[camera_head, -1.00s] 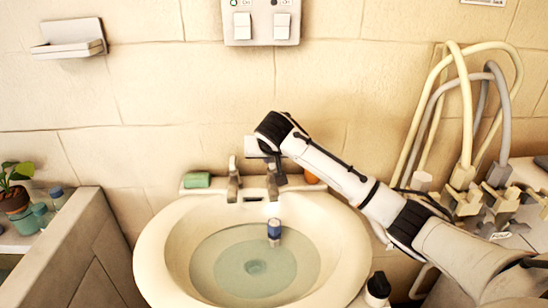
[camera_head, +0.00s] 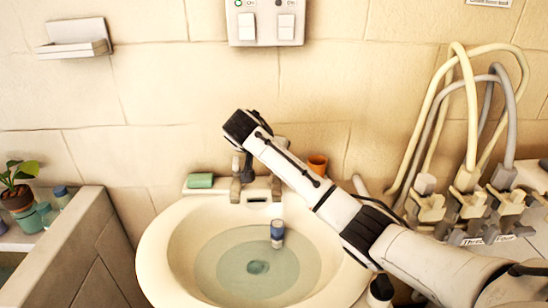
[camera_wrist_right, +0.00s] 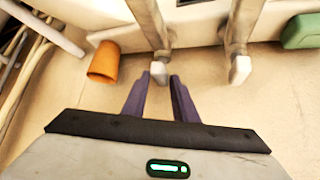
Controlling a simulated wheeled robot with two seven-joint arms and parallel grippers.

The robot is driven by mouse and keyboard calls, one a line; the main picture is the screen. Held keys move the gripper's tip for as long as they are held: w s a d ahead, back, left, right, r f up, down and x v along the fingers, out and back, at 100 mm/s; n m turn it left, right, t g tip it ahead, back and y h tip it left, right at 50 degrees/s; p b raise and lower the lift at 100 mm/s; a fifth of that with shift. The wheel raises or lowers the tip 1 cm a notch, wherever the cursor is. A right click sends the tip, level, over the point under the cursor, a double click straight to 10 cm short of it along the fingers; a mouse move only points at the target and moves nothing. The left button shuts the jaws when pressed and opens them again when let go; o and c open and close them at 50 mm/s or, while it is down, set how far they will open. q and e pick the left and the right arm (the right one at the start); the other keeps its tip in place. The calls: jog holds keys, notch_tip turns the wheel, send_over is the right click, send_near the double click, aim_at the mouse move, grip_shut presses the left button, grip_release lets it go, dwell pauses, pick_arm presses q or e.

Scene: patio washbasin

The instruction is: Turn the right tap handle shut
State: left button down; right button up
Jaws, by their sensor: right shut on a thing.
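The right tap (camera_head: 276,186) stands at the back rim of the basin (camera_head: 150,250), partly hidden by my right arm in the head view. In the right wrist view the right tap (camera_wrist_right: 148,22) reaches down from the top, and its pale handle end (camera_wrist_right: 158,72) lies between my fingertips. My right gripper (camera_wrist_right: 160,78) is shut on that handle. In the head view the right gripper (camera_head: 248,168) shows only as a dark shape under the wrist, between the two taps. The left tap (camera_head: 236,182) stands apart from it. My left gripper is not in view.
Green soap (camera_head: 200,181) lies left of the taps and an orange cup (camera_head: 317,164) stands to their right. Hoses (camera_head: 470,110) and valves are at the right, a low wall (camera_head: 80,240) at the left.

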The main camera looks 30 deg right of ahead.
jog(key=shift+a+f, duration=0.2)
jog(key=shift+a, duration=0.1)
jog(key=o, duration=0.9)
jog(key=shift+w, duration=0.1)
jog(key=shift+r, duration=0.1)
jog(key=b+v, duration=0.1)
jog(key=v, duration=0.9)
jog(key=shift+r, duration=0.1)
